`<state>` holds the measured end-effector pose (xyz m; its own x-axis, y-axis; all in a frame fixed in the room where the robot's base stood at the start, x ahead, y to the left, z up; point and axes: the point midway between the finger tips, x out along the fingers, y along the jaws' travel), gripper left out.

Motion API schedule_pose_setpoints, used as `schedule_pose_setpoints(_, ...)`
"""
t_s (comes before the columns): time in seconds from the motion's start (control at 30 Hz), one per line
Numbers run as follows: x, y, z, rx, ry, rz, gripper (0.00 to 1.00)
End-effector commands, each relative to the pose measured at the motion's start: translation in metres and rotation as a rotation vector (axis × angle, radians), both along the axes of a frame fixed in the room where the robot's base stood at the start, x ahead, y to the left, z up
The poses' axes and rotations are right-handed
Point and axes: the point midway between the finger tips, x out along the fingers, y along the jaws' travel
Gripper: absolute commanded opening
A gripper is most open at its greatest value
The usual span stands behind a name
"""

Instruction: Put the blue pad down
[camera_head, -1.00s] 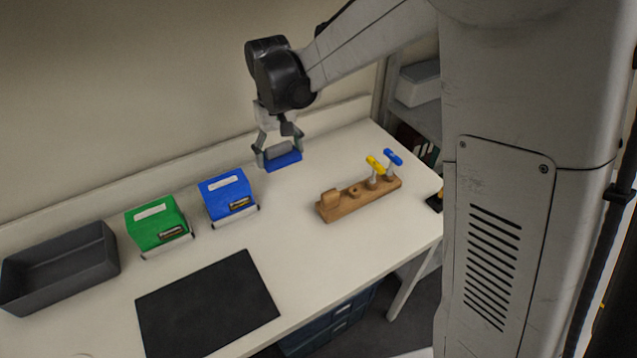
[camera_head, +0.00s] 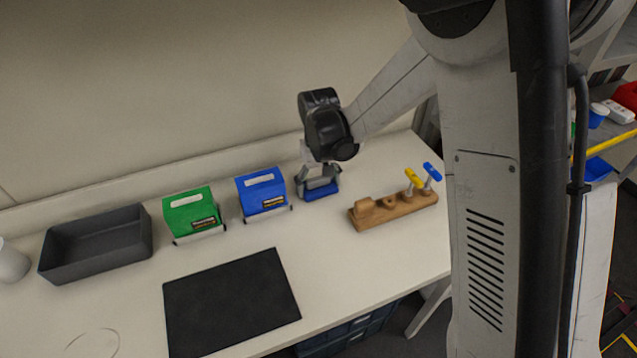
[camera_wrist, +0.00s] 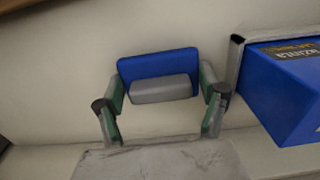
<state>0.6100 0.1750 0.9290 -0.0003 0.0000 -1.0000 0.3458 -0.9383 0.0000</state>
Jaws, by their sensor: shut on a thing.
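The blue pad (camera_head: 321,192) has a grey handle block on it and is held in my gripper (camera_head: 318,182). In the wrist view the blue pad (camera_wrist: 157,64) sits between the two fingers of my gripper (camera_wrist: 162,92), which are closed on the grey block (camera_wrist: 160,89). In the head view the pad is low over the white table (camera_head: 310,250), just right of the blue box. I cannot tell whether its underside touches the table.
A blue box (camera_head: 262,192) stands close left of my gripper, with a green box (camera_head: 192,212) beyond it. A grey bin (camera_head: 95,245) is at far left. A wooden block with yellow and blue handles (camera_head: 395,208) is to the right. A black mat (camera_head: 232,303) lies in front.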

Motion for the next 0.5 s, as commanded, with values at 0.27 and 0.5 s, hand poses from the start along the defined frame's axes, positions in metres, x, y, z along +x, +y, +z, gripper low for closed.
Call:
schedule_pose_setpoints(0.27, -0.0001, 0.0000, -0.0017, 0.000, 0.000, 0.000, 0.43)
schedule_pose_setpoints(0.5, -0.0001, 0.0000, -0.0024, 0.000, 0.000, 0.000, 0.92)
